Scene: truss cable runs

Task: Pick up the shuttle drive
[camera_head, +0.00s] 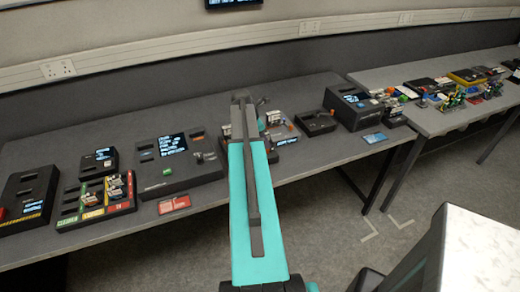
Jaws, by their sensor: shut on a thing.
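My teal and dark grey arm reaches from the bottom middle over the long grey table. My gripper (243,97) is at its far end, small and partly hidden by the arm links. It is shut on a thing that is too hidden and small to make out. I cannot pick out the shuttle drive for certain. Small upright drive-like pieces (115,190) stand in a black tray with coloured labels (68,222) at the left. More small pieces (275,119) sit on a unit just right of my gripper.
Black devices stand along the table (60,147): a box with a lit screen (181,164), a small flat box (316,123) and a larger box (352,107). A red card (173,205) lies near the front edge. A second table (440,122) at the right is crowded.

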